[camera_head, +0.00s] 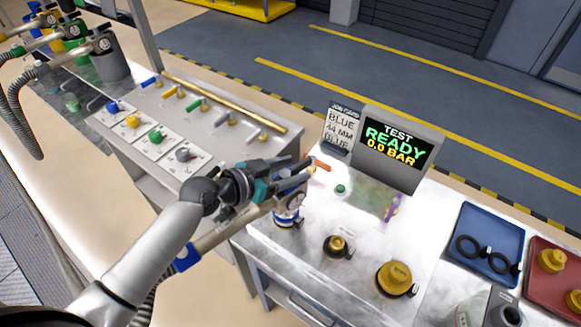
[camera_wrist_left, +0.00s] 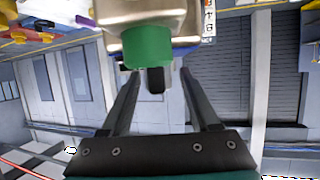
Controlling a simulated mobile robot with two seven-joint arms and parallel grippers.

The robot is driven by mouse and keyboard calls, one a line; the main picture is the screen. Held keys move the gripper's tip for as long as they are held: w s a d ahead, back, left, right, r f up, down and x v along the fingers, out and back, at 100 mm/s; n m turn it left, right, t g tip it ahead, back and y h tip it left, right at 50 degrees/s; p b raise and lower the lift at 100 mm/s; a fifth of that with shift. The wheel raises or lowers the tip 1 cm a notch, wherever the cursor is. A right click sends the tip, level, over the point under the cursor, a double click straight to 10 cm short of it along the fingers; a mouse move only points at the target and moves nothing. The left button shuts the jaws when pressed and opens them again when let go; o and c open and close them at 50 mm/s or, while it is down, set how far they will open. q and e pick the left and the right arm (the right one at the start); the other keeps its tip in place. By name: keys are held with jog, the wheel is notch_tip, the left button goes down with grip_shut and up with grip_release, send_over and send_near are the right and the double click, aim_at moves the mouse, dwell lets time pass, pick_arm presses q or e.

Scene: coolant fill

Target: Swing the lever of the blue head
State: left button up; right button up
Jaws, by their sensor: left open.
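The blue head (camera_head: 288,214) stands on the near left part of the metal bench, a pale body with blue bands and a round dial. A pipe with a blue collar (camera_head: 185,258) runs toward it from the lower left. My left gripper (camera_head: 300,169) is open above the head and hides its upper part. An orange-red bar (camera_head: 318,164) shows just beyond the fingers; I cannot tell if it is the lever. In the left wrist view, a silver part with a green piece (camera_wrist_left: 148,47) and a black stub lies ahead of the open fingers (camera_wrist_left: 157,80). Contact is unclear.
A test screen (camera_head: 395,145) reading READY stands behind the gripper, beside a job card (camera_head: 340,128). A green button (camera_head: 340,188), a purple item (camera_head: 392,208) and yellow caps (camera_head: 395,278) are on the bench. A blue tray (camera_head: 490,222) stands at right.

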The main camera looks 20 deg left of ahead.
pick_arm(q)
grip_shut()
dwell(0.5)
dwell(0.9)
